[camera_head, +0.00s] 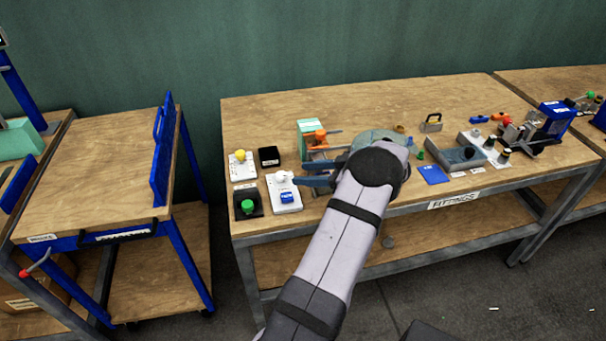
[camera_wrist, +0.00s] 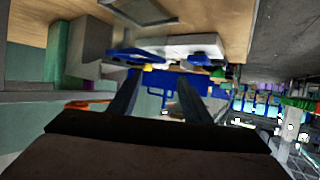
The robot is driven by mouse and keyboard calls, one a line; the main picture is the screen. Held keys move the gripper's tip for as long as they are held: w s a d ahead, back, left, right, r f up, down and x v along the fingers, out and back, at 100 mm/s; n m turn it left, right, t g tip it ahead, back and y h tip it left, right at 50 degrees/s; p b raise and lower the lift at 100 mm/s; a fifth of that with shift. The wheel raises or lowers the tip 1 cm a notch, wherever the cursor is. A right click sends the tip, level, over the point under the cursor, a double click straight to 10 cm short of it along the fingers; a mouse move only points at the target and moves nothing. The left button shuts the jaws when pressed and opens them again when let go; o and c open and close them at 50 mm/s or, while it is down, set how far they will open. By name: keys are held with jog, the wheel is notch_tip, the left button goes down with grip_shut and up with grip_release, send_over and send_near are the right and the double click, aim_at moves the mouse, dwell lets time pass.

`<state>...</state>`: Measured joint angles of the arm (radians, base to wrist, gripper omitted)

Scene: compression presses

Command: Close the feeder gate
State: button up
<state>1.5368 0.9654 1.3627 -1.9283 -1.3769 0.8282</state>
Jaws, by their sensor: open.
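A mint-green box-shaped unit (camera_head: 309,126) with an orange part (camera_head: 319,138) stands on the workbench, just beyond my gripper; it looks like the feeder with its gate. The gate's exact position is hard to tell, as my arm covers the unit's near right side. My gripper (camera_head: 308,172) points left, in front of the unit and close to it. In the wrist view, the two dark fingers of my gripper (camera_wrist: 158,78) are apart with nothing held between them. An orange edge (camera_wrist: 88,104) shows low at the left, beside the left finger.
Left of my gripper are a white box with a blue button (camera_head: 287,197), a green button (camera_head: 248,206) and a black box (camera_head: 269,156). A grey tray (camera_head: 455,158) and a blue-and-metal press (camera_head: 548,122) stand at right. The bench's back is mostly clear.

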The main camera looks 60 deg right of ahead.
aim_at(282, 175)
jog(key=shift+w+r, duration=0.1)
jog(key=shift+w+a+r+m+t+h, duration=0.3)
jog(key=shift+w+r+m+h, duration=0.25)
jog(key=shift+h, duration=0.25)
jog(key=shift+w+a+r+m+h, duration=0.15)
jog(key=shift+w+a+m+h, duration=0.2)
jog(key=shift+m+h, duration=0.35)
jog(key=shift+s+a+m+h, duration=0.1)
jog(key=shift+a+m+h, duration=0.35)
jog(key=shift+m+h, duration=0.45)
jog(key=shift+s+a+f+m+g+h, duration=0.4)
jog(key=shift+a+m+h, duration=0.05)
jog(key=shift+a+h, duration=0.1)
jog(key=shift+s+a+f+m+g+h, duration=0.35)
jog(key=shift+a+f+m+g+h, duration=0.1)
jog(key=shift+a, duration=0.1)
jog(key=shift+p+x, duration=0.3)
jog(key=shift+x, duration=3.35)
jog(key=c, duration=1)
jog(key=shift+r, duration=0.1)
jog(key=shift+c, duration=0.2)
